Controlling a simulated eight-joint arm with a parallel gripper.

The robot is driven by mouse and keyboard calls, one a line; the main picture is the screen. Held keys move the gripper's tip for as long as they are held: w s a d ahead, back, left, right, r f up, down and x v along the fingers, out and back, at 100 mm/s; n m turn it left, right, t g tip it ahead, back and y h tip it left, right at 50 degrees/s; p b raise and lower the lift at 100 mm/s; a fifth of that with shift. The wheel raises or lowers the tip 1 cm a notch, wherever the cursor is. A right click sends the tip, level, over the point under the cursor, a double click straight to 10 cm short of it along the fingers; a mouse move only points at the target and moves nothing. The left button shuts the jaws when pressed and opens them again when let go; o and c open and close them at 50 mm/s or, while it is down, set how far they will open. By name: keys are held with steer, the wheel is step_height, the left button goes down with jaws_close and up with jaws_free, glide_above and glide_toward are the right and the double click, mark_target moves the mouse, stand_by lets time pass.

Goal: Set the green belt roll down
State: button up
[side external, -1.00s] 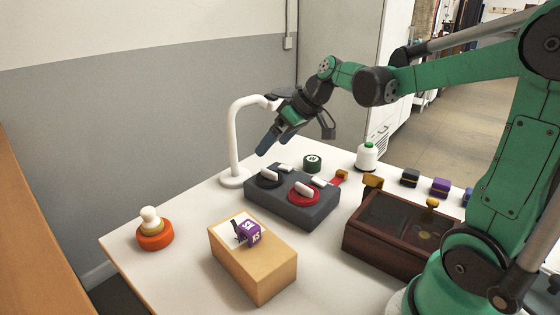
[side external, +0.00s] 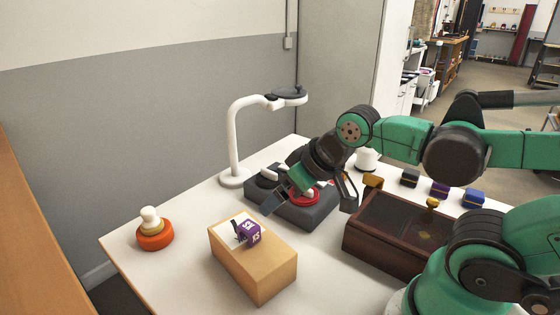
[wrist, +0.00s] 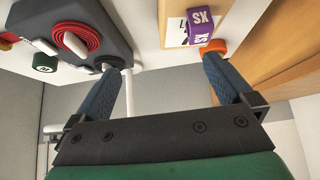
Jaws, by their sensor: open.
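The green belt roll (wrist: 44,62), dark green with a white label, sits on the table beside the grey box at the left of the wrist view. In the side view it is hidden behind my arm and wrist. My gripper (wrist: 160,64) is open with nothing between its fingers. In the side view my gripper (side external: 310,205) is low, in front of the grey box (side external: 258,206), and apart from the roll. The red roll (wrist: 75,38) lies on the grey box with a white bar across it.
A wooden block (side external: 265,276) carries a purple XS cube (side external: 250,234). An orange roll (side external: 155,240) with a white knob stands at left, a white lamp (side external: 235,140) behind. A dark glass-topped box (side external: 385,255) and small cases (side external: 440,188) are at right. The front left table is clear.

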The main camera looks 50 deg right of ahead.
steer(key=w+d+r+g, duration=0.2)
steer(key=w+d, duration=0.9)
steer(key=d, duration=0.3)
steer(key=shift+g, duration=0.3)
steer(key=d+f, duration=0.3)
steer(key=d, duration=0.2)
steer(key=w+d+f, duration=0.1)
steer(key=d+f, duration=0.2)
steer(key=d, duration=0.3)
steer(key=d+f, duration=0.3)
steer(key=d, duration=0.2)
steer(key=shift+w+d+f, duration=0.25)
steer(key=shift+d+f, duration=0.05)
steer(key=shift+f, duration=0.1)
steer(key=shift+w+d+f+n, duration=0.1)
steer(key=shift+d+f+n, duration=0.15)
steer(key=shift+f, duration=0.35)
steer(key=shift+x, duration=2.35)
steer(key=shift+a, duration=0.15)
steer(key=shift+r, duration=0.1)
steer(key=c, duration=1.5)
